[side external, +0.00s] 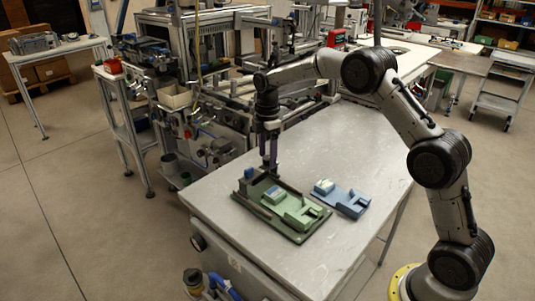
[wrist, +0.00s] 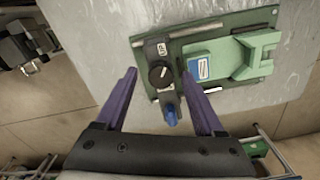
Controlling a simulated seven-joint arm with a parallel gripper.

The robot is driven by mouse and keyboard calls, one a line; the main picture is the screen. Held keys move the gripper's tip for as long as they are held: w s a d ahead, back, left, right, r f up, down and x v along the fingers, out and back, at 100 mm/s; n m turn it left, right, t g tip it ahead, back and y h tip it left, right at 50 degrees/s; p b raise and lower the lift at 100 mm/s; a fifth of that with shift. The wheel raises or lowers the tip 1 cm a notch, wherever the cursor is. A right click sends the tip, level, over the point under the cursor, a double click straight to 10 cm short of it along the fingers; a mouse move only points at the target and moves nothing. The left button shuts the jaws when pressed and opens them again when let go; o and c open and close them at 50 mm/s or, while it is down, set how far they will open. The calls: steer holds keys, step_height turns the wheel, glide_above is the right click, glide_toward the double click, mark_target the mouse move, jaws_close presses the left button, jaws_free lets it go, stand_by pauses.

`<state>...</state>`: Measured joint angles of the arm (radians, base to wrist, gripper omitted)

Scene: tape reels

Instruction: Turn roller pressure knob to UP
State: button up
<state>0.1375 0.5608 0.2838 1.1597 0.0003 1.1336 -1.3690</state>
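The round black knob (wrist: 157,75) sits on the dark green board (wrist: 143,63); a pale mark shows on it, but I cannot tell its exact setting. A small white label (wrist: 161,49) that seems to read UP is just above it. My gripper (wrist: 159,72) is open, its purple fingers apart, one on each side of the knob in the wrist view; contact cannot be told. In the side view my gripper (side external: 269,167) points down over the board's far end. The knob is not distinguishable there.
A blue part (wrist: 171,114) stands beside the knob at the board's edge. A light green block (wrist: 234,60) with a blue-and-white label is on the same board. A separate blue fixture (side external: 346,201) lies to the right on the grey table (side external: 352,140). The table behind is clear.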

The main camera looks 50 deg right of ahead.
step_height(320, 180, up, 14)
stand_by(0.7)
steer(key=shift+f, duration=0.1)
step_height(320, 180, up, 10)
steer(key=t, duration=0.2)
glide_above(267, 157)
steer(key=s+a, duration=0.3)
steer(key=s, duration=0.3)
steer(key=s+a+r+m+t, duration=0.15)
steer(key=s+r, duration=0.25)
steer(key=s, duration=0.8)
steer(key=s+a+f+m+t, duration=0.1)
steer(key=s+f+m, duration=0.1)
steer(key=s, duration=0.4)
steer(key=s+a+f+m+t, duration=0.1)
steer(key=s+a+f+m, duration=0.15)
steer(key=s, duration=0.45)
steer(key=s+f+m, duration=0.5)
steer(key=f+m, duration=0.3)
steer(key=f, duration=0.2)
steer(key=shift+s+d+f, duration=0.15)
steer(key=shift+s+d, duration=0.05)
steer(key=shift+d, duration=0.15)
